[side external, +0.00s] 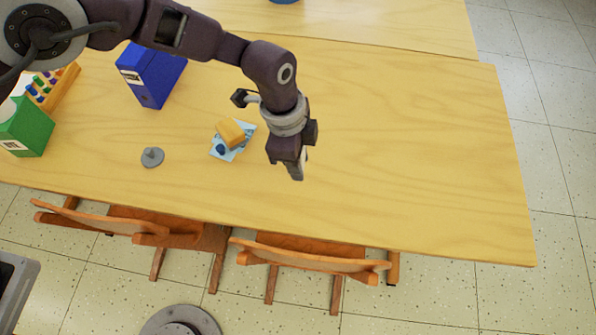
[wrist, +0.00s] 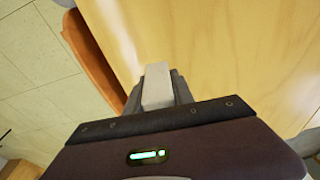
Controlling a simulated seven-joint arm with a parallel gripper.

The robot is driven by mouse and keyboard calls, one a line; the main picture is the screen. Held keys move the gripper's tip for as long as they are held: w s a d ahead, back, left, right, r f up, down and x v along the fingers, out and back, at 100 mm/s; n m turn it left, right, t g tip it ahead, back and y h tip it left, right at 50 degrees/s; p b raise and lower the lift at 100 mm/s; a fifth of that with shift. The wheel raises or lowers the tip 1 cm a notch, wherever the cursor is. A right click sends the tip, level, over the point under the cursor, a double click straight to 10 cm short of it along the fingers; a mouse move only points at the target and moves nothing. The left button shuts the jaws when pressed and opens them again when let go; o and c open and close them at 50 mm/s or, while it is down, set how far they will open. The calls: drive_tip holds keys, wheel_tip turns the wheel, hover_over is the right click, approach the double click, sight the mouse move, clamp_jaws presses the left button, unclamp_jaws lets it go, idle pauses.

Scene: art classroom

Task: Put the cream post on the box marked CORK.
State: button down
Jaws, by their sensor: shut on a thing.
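My gripper (side external: 295,170) points down over the table, right of the yellow block. In the wrist view its fingers are shut on a pale, cream-white post (wrist: 157,84), whose flat-sided end shows between them. In the side view the post is mostly hidden by the fingers. A blue box (side external: 150,76) with a white label stands towards the back left. A green box (side external: 28,128) with a white label stands at the left. Both labels are too small to read, so I cannot tell which is marked CORK.
A yellow block (side external: 231,132) lies on a light-blue patterned piece (side external: 246,129). A grey knobbed disc (side external: 152,157) and a rack with coloured pegs (side external: 66,82) are further left. Chairs (side external: 310,258) stand along the front edge. The table's right side (side external: 430,160) is clear.

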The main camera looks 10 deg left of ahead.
wheel_tip(320, 180, up, 2)
drive_tip(key=shift+r, duration=0.1)
drive_tip(key=w+a+r+n, duration=0.4)
drive_tip(key=w+a+n, duration=0.1)
drive_tip(key=w+a, duration=0.55)
wheel_tip(320, 180, up, 12)
drive_tip(key=n+t+y, duration=0.2)
drive_tip(key=n, duration=1.1)
hover_over(135, 52)
drive_tip(key=shift+n, duration=0.3)
drive_tip(key=f, duration=0.9)
drive_tip(key=shift+s+f, duration=0.25)
drive_tip(key=shift+f, duration=0.25)
drive_tip(key=c, duration=1.1)
unclamp_jaws()
drive_tip(key=shift+f, duration=0.1)
